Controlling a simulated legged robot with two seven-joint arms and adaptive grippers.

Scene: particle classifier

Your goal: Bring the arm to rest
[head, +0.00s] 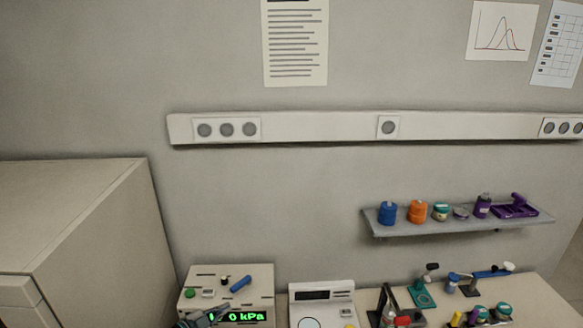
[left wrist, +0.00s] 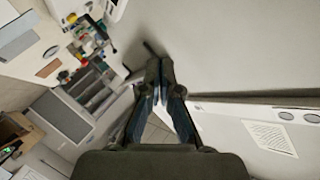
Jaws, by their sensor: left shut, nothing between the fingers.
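My left gripper (head: 205,318) shows at the bottom edge of the head view, in front of the box with the green "0 kPa" display (head: 244,316). In the left wrist view its fingers (left wrist: 160,75) are together, with nothing between them. Most of the left arm is outside the head view. My right gripper is in neither view.
A large beige cabinet (head: 75,235) stands at the left. A white instrument (head: 322,300) and a bench with several small tools (head: 422,295) lie to the right. A wall shelf (head: 465,223) holds small containers.

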